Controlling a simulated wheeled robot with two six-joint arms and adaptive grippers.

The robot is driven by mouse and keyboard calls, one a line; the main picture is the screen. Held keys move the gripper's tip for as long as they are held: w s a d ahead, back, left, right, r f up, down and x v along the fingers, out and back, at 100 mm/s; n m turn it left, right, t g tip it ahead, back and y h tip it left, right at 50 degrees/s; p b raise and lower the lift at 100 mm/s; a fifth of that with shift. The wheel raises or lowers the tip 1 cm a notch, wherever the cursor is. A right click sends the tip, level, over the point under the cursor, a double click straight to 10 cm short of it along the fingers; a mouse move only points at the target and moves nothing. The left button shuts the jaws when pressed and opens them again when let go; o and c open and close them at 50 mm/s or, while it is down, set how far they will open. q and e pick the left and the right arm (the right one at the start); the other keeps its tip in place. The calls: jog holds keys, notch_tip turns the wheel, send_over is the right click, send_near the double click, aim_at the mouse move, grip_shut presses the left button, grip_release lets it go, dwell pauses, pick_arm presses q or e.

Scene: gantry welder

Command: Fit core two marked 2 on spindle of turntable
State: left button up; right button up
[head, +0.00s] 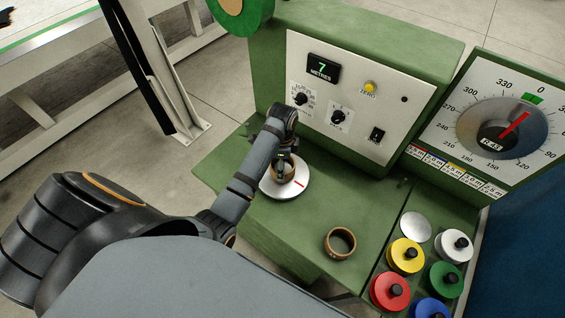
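My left gripper (284,175) points down over the turntable (301,189), a pale round plate with a red mark on the green bench. A brown ring-shaped core (299,172) is at the gripper's fingers, over the middle of the plate. The fingers and wrist cover much of it, so I cannot tell whether they grip it or whether it rests on the plate. The spindle is hidden. A second brown core (328,248) lies on the bench, open end up, to the lower right. No number is readable on either core. My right gripper is not in view.
A green cabinet with a white control panel (388,75) and a display reading 7 metres stands behind the turntable. A dial (480,122) is at the right. Several coloured spools, including a yellow one (405,256), sit at the lower right. Bench between turntable and second core is clear.

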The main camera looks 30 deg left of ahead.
pick_arm(q)
jog(key=shift+f, duration=0.8)
jog(key=o, duration=1.2)
jog(key=shift+c, duration=0.2)
jog(key=shift+r, duration=0.1)
